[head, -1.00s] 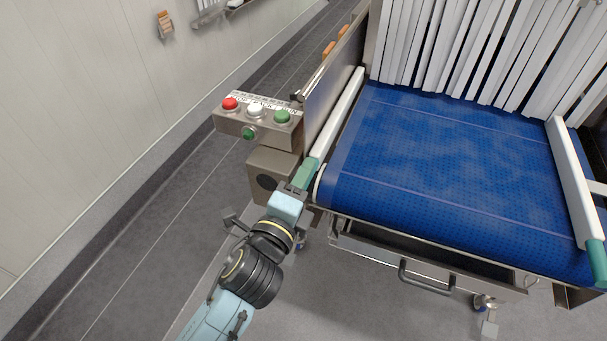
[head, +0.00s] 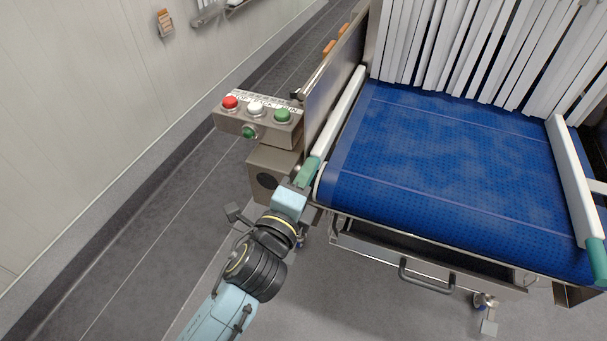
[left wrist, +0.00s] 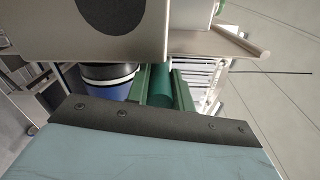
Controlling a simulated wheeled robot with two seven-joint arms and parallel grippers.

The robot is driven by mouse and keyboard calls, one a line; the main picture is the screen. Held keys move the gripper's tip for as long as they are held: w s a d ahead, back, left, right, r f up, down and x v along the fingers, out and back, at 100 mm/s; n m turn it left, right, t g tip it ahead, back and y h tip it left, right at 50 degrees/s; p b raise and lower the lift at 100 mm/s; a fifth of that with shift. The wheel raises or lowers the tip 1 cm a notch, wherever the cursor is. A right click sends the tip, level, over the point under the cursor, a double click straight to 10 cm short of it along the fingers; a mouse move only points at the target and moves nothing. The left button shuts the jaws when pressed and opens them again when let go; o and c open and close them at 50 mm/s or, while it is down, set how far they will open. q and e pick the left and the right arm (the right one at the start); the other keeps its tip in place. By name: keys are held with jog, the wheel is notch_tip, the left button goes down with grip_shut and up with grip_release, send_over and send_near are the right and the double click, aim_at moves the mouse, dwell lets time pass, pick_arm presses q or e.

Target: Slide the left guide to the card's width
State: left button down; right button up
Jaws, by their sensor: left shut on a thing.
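The left guide (head: 342,110) is a white rail with a green handle, running along the left edge of the blue belt. My left gripper (head: 303,184) is shut on the handle at the guide's near end. In the left wrist view the green handle (left wrist: 161,86) sits between the two green fingers of my left gripper (left wrist: 160,98). The right guide (head: 574,180), a white rail with a green end, stands along the belt's right side. I see no card in these views. My right gripper is out of view.
The blue belt (head: 430,160) is bare between the guides, up to the white strip curtain (head: 470,50). A button box (head: 258,122) with red, white and green buttons stands just left of the guide. A drawer with a handle (head: 425,278) is below the belt.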

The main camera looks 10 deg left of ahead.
pick_arm(q)
jog(key=d, duration=0.3)
jog(key=s+d+b, duration=0.1)
jog(key=d, duration=0.2)
jog(key=s+d+b, duration=0.1)
jog(key=d, duration=0.1)
jog(key=shift+s+d+f, duration=0.2)
jog(key=shift+d, duration=0.2)
jog(key=shift+s+d+r, duration=0.1)
jog(key=shift+d, duration=0.35)
jog(key=c, duration=1.2)
grip_release()
jog(key=shift+a+r, duration=0.1)
jog(key=shift+c, duration=0.2)
jog(key=shift+s, duration=0.1)
